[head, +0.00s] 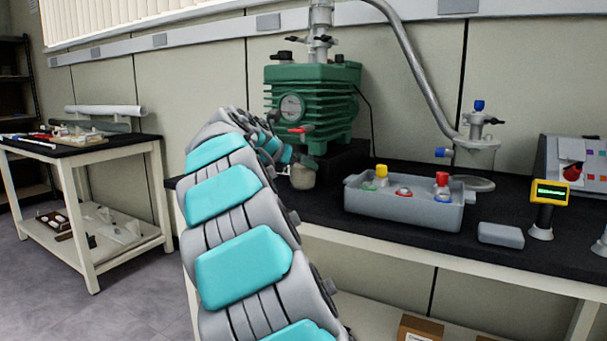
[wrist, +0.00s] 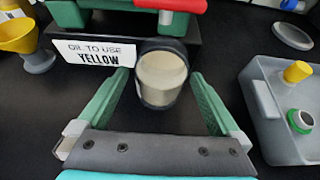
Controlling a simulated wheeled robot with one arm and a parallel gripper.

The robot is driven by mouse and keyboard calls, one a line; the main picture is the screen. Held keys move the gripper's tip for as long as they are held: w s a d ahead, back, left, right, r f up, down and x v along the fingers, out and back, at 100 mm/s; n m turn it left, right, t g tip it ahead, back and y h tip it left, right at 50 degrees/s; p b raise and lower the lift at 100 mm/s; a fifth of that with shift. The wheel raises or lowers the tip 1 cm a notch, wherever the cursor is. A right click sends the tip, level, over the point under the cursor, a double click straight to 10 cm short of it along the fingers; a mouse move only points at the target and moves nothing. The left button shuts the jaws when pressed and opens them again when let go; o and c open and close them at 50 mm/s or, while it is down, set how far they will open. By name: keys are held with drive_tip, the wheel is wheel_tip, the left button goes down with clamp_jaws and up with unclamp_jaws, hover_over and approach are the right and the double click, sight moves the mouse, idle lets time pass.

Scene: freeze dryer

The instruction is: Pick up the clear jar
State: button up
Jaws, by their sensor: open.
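The clear jar (wrist: 161,76) stands on the black bench top and holds pale, cream-coloured contents. In the wrist view it sits ahead of my gripper (wrist: 160,92), near the tips of its two green fingers. The fingers are open, one on each side of the jar, with visible gaps between them and it. In the head view the jar (head: 303,176) shows in front of the green pump, and my arm hides most of my gripper there.
The green pump (head: 312,95) stands behind the jar, with a red handle above it. A grey tray (head: 405,208) with capped vessels is to the right. A yellow funnel-like item (wrist: 18,36) is at left in the wrist view.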

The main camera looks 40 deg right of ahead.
sight(303, 168)
drive_tip(key=x, duration=0.4)
drive_tip(key=shift+s+f, duration=0.1)
drive_tip(key=shift+s, duration=0.05)
drive_tip(key=c, duration=1.5)
